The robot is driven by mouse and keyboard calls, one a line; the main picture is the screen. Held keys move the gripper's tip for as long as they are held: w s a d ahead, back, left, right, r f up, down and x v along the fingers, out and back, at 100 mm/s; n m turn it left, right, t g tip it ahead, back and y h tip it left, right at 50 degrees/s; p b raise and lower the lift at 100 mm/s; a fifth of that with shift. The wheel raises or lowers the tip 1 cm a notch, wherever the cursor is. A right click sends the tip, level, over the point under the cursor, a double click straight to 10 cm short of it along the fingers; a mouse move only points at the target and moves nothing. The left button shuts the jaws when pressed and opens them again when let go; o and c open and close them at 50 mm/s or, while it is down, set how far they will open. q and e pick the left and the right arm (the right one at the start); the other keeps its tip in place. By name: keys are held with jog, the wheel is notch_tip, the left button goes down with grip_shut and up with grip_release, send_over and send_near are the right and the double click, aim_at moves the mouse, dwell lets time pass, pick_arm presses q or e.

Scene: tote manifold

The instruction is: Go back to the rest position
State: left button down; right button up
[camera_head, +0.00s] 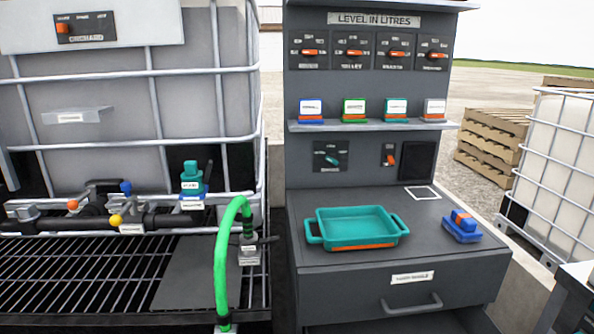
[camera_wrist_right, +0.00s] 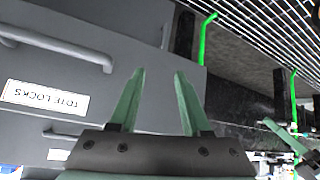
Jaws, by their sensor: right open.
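My right gripper (camera_wrist_right: 158,74) is open and empty in the right wrist view, its two green fingers apart. It hangs in front of a grey drawer front (camera_wrist_right: 110,105) and touches nothing that I can see. Neither gripper shows in the head view. A small green and dark shape at the right edge of the wrist view looks like my left gripper (camera_wrist_right: 282,136). It is too small and partly cut off to tell its jaws.
A grey cabinet (camera_head: 392,294) carries a teal tray (camera_head: 352,244) and a blue block with an orange part (camera_head: 461,227). A green hose (camera_head: 220,266) arches beside it. A caged tote (camera_head: 110,105) stands left, another tote (camera_head: 562,150) right, near stacked pallets (camera_head: 491,152).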

jog(key=w+a+r+m, duration=0.1)
jog(key=a+m, duration=0.1)
jog(key=a, duration=0.3)
pick_arm(q)
jog(key=s+a+r+p, duration=0.1)
jog(key=a+r+p, duration=0.2)
jog(key=r+p, duration=0.7)
jog(key=p, duration=0.4)
jog(key=shift+s+a+r+n+y, duration=0.2)
jog(key=shift+s+r+n+y, duration=0.1)
jog(key=shift+r+y, duration=0.1)
pick_arm(e)
notch_tip(320, 180, up, 11)
jog(key=s+d+m+t, duration=0.1)
jog(key=d, duration=0.1)
jog(key=shift+s+d, duration=0.3)
jog(key=shift+d, duration=0.05)
